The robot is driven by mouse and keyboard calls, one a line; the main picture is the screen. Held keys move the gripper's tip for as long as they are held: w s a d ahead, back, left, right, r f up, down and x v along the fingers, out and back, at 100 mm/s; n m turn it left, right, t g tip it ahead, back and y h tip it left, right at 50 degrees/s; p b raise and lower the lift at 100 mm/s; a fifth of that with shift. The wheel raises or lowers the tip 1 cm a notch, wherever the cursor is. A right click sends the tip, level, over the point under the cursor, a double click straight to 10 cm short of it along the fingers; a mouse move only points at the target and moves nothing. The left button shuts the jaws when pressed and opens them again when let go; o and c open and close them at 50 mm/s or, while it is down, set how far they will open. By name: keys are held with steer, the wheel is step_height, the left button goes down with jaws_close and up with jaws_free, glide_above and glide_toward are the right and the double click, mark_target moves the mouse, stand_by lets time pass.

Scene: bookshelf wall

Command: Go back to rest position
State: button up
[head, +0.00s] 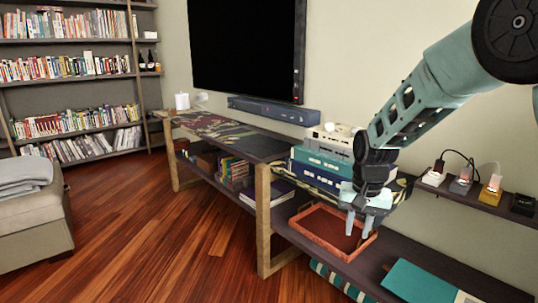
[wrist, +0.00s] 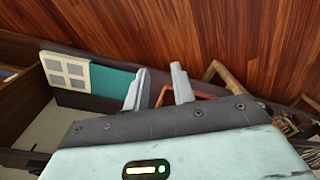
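My gripper (head: 364,222) hangs from my teal arm, pointing down over a brown-red tray (head: 312,236) on the low shelf of the console. Its two fingers are apart with nothing between them. In the wrist view the two fingertips (wrist: 160,82) also stand apart and empty. Part of the tray's orange-red rim (wrist: 203,96) shows behind the fingers. In the head view the gripper hides the tray's right side. I cannot tell how high the fingertips are above the tray.
Stacked teal and blue boxes (head: 321,163) stand left of my gripper. A teal book (head: 418,282) lies on the low shelf at right. A wall ledge (head: 475,196) holds plugged-in chargers. A screen (head: 246,45) hangs above. The wooden floor (head: 150,225) is clear at left.

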steer(key=s+a+r+n+y, duration=0.1)
steer(key=s+a+r+n, duration=0.2)
steer(key=s, duration=0.5)
steer(key=s+a+r+n, duration=0.25)
steer(key=s+a, duration=0.25)
steer(key=s, duration=0.4)
steer(key=s+n, duration=0.6)
steer(key=s, duration=1)
step_height(320, 180, up, 17)
steer(key=p, duration=1.7)
steer(key=shift+w+d+h+p, duration=0.15)
steer(key=shift+d+h+p, duration=0.05)
steer(key=shift+h+p, duration=0.2)
steer(key=shift+d+f, duration=0.1)
steer(key=shift+d, duration=0.05)
